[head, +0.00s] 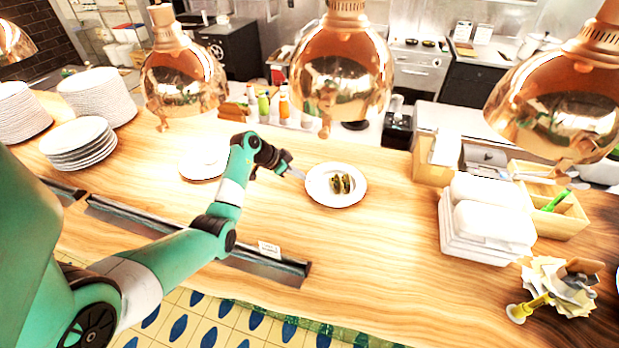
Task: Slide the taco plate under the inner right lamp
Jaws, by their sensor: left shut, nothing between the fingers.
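The taco plate (320,197) is a round white plate with small greenish-brown tacos (342,183) in its middle. It lies on the wooden counter, below the inner right lamp (341,75) in the picture. This lamp is a copper dome hanging over the counter. My left gripper (299,175) is shut and empty at the plate's left rim. I cannot tell whether its tip touches the rim. My right gripper is not in view.
Other copper lamps hang low, including the inner left lamp (182,80) and right lamp (560,100). Another white plate (198,168) lies left of my gripper. Plate stacks (78,142) stand left; white containers (490,225) stand right. The counter (390,230) before the taco plate is clear.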

